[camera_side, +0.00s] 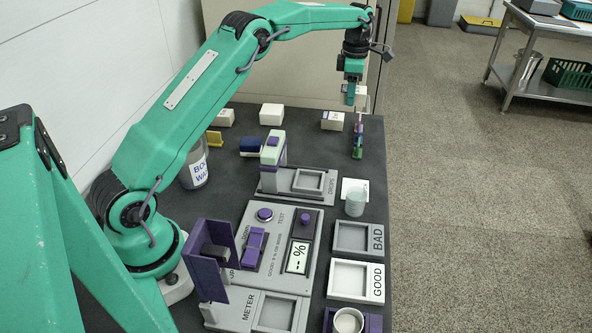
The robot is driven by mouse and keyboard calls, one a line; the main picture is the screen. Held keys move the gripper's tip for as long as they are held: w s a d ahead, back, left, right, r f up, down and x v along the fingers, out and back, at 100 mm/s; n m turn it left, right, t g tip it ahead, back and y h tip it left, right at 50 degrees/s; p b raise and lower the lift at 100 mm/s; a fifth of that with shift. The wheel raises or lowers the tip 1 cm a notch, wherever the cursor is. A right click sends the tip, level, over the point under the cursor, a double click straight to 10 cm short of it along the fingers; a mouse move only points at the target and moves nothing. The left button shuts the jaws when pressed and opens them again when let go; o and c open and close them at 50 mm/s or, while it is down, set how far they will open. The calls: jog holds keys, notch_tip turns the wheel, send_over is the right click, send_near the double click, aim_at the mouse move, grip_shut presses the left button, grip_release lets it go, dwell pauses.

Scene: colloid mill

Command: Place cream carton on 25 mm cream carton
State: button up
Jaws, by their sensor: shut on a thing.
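My gripper (352,97) hangs over the far right part of the dark table, pointing down. It is shut on a small cream carton (362,101), which shows partly beside the fingers, above the table; the fingers hide the rest. A cream carton with a dark marking (332,120) sits on the table, below and left of the gripper. A plain cream carton (271,114) stands further left, and another cream carton with a dark marking (223,117) is at the far left. The markings are too small to read, so I cannot tell which carton is the 25 mm one.
A narrow multicoloured object (358,138) stands below the gripper near the table's right edge. A beaker (355,202), the BAD tray (338,237), the GOOD tray (334,276) and the mill (274,150) lie nearer. The dark table (318,148) is bare between the marked carton and mill.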

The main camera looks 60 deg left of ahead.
send_over(331, 115)
notch_tip(331, 115, down, 6)
jog(key=shift+d, duration=0.1)
dwell(0.3)
jog(key=shift+f, duration=2)
jog(key=shift+f, duration=0.1)
jog(key=o, duration=1)
notch_tip(331, 115, up, 8)
jog(key=shift+f, duration=0.15)
